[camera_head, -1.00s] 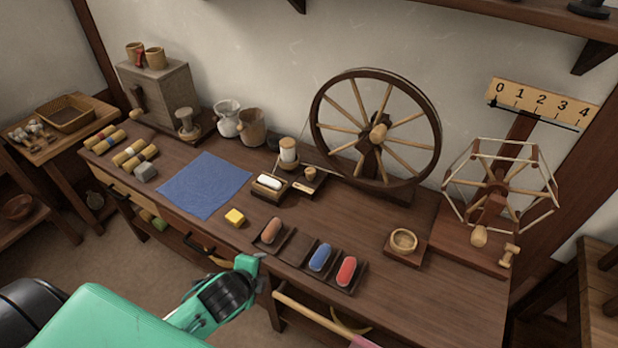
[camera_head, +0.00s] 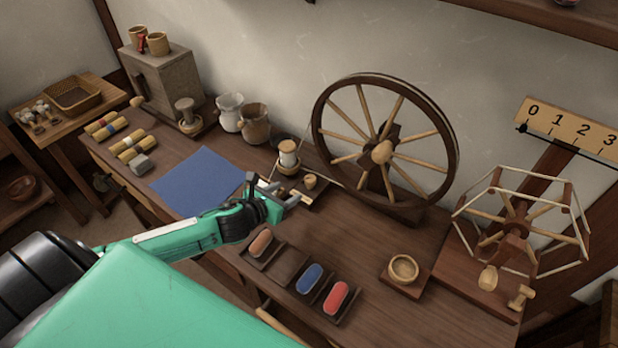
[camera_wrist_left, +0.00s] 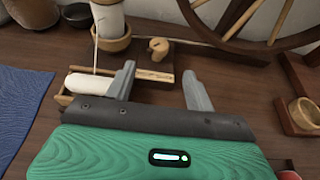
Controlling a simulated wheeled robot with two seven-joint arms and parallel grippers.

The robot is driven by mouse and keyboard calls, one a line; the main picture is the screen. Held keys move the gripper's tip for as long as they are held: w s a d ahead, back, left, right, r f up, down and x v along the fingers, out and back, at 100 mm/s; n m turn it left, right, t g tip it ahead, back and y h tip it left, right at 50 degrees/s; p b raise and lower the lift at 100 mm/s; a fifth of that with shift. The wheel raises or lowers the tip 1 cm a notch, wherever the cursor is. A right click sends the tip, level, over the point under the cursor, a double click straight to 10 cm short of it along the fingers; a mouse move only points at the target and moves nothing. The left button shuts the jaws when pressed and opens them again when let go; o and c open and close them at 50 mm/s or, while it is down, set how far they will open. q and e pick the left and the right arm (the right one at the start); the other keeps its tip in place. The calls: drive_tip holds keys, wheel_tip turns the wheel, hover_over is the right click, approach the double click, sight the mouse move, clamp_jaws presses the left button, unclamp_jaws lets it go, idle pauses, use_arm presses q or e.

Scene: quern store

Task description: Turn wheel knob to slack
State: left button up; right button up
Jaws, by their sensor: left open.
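The spinning wheel (camera_head: 384,150) stands upright on the table against the wall. Left of it, a small wooden knob (camera_head: 310,181) sits on a dark base beside the thread spool (camera_head: 288,153). In the left wrist view the knob (camera_wrist_left: 159,48) has a rounded, hooked shape, with a pale strip (camera_wrist_left: 153,75) in front of it. My left gripper (camera_head: 286,203) is over the table, just in front of the knob and apart from it. In the left wrist view its jaws (camera_wrist_left: 160,88) are open and empty, with the knob beyond them. My right gripper is out of view.
A tray with brown, blue and red pieces (camera_head: 311,278) lies near the front edge. A small round bowl (camera_head: 403,268) and a yarn winder (camera_head: 515,225) stand to the right. A blue cloth (camera_head: 197,182) lies to the left. Two jugs (camera_head: 254,122) stand behind.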

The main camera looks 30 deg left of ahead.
sight(310, 179)
use_arm(q)
drive_tip(key=x, duration=1.1)
drive_tip(key=shift+w+d+f, duration=0.1)
drive_tip(key=shift+w+f, duration=0.05)
drive_tip(key=shift+w, duration=0.15)
drive_tip(key=c, duration=0.9)
